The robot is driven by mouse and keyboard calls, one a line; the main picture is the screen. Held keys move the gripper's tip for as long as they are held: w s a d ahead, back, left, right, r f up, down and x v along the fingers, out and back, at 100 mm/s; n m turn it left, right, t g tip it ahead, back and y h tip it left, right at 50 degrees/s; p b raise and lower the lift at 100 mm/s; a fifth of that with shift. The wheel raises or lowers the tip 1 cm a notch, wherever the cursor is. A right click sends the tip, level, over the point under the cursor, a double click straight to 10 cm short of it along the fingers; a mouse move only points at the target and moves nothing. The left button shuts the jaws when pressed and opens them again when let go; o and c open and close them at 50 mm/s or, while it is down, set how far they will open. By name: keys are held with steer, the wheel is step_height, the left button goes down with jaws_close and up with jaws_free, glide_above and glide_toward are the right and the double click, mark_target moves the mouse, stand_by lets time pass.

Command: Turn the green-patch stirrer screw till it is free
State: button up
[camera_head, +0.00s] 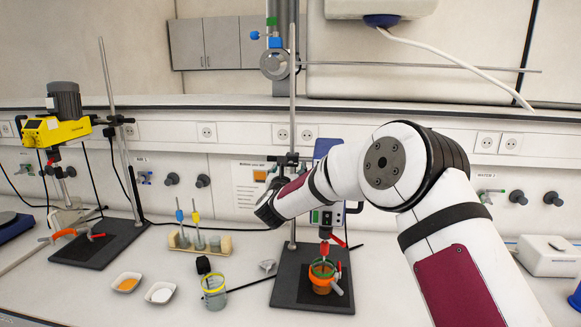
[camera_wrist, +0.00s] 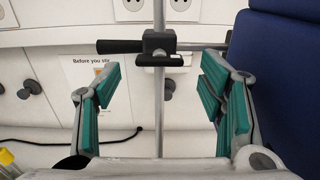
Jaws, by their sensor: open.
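My gripper (camera_wrist: 160,108) is open, with its teal-padded fingers spread on either side of an upright metal rod (camera_wrist: 159,90) and nothing between them held. A black clamp (camera_wrist: 158,46) sits on that rod, ahead of the fingertips, with a dark bar or screw (camera_wrist: 120,46) reaching left. I cannot tell which part of the clamp is the screw. The blue stirrer housing (camera_wrist: 285,70) is close on the right. In the head view my arm hides most of this stirrer (camera_head: 327,148); a small green spot shows low on it. The clamp (camera_head: 289,159) also shows there.
An orange vessel (camera_head: 321,275) stands on the black base (camera_head: 286,291) below the stirrer. A yellow stirrer (camera_head: 55,130) stands at left. A beaker (camera_head: 214,292), two small dishes and a pipette rack (camera_head: 201,244) are on the bench. The wall is close behind the rod.

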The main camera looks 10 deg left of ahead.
mark_target(290, 166)
steer(key=shift+w, duration=2.2)
steer(key=c, duration=1.2)
